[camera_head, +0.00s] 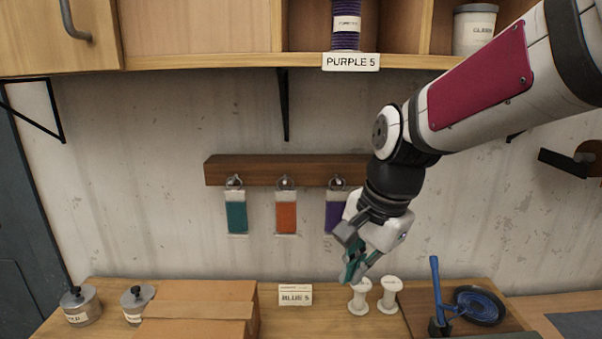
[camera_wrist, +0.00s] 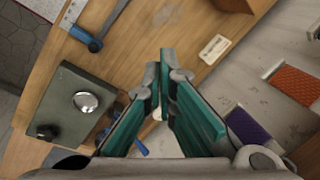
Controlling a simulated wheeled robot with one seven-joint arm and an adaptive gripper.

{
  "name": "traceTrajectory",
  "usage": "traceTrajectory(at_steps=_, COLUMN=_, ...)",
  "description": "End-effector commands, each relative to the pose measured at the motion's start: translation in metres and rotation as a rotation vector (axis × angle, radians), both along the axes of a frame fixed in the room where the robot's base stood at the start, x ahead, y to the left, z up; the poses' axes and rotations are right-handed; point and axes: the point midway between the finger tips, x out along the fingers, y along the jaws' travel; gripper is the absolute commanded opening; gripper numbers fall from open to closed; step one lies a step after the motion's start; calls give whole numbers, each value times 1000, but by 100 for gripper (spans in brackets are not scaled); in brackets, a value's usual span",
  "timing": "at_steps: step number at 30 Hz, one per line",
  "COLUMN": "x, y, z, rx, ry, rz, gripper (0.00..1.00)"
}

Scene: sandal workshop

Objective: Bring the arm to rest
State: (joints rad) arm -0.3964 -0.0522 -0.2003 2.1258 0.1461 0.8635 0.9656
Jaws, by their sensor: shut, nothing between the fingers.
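My gripper (camera_head: 350,272) hangs from my arm over the back of the bench, just above and left of two white spools (camera_head: 388,294). In the wrist view my gripper (camera_wrist: 165,60) shows its two teal fingers with their tips close together and nothing held. The fingers point down toward the bench top, apart from its surface. My arm reaches in from the upper right and bends down at the wrist. In the wrist view the fingers hide most of the spools.
A "BLUE 5" card (camera_head: 295,295) stands on the bench (camera_head: 335,325). A cardboard box (camera_head: 200,310) and jars are left; a blue-handled tool (camera_head: 436,290) and blue dish (camera_head: 479,305) are right. Colour swatches (camera_head: 286,212) hang from a wooden rail (camera_head: 265,171) behind. A shelf (camera_head: 200,62) is above.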

Motion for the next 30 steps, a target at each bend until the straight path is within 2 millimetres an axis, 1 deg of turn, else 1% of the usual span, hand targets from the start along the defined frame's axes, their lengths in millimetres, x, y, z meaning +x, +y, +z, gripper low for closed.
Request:
traceTrajectory(at_steps=1, x=-13, y=-13, z=13, rx=-7, ry=-42, rz=58, gripper=0)
traceTrajectory(at_steps=6, x=-57, y=-47, z=38, rx=-83, ry=-165, rz=285, gripper=0)
traceTrajectory(at_steps=10, x=-92, y=-69, z=49, rx=-176, ry=-251, rz=452, gripper=0)
traceTrajectory(at_steps=12, x=-110, y=-78, z=52, rx=-233, ry=-289, rz=535, gripper=0)
traceTrajectory(at_steps=15, x=-131, y=-89, z=53, rx=-313, ry=-327, rz=636, gripper=0)
traceTrajectory(at_steps=18, x=-146, y=-96, z=52, rx=-376, ry=-347, rz=709, gripper=0)
traceTrajectory(at_steps=21, x=-154, y=-100, z=51, rx=-415, ry=-356, rz=754, gripper=0)
traceTrajectory(at_steps=24, x=-157, y=-102, z=50, rx=-431, ry=-358, rz=773, gripper=0)
traceTrajectory(at_steps=30, x=-157, y=-102, z=50, rx=-431, ry=-358, rz=775, gripper=0)
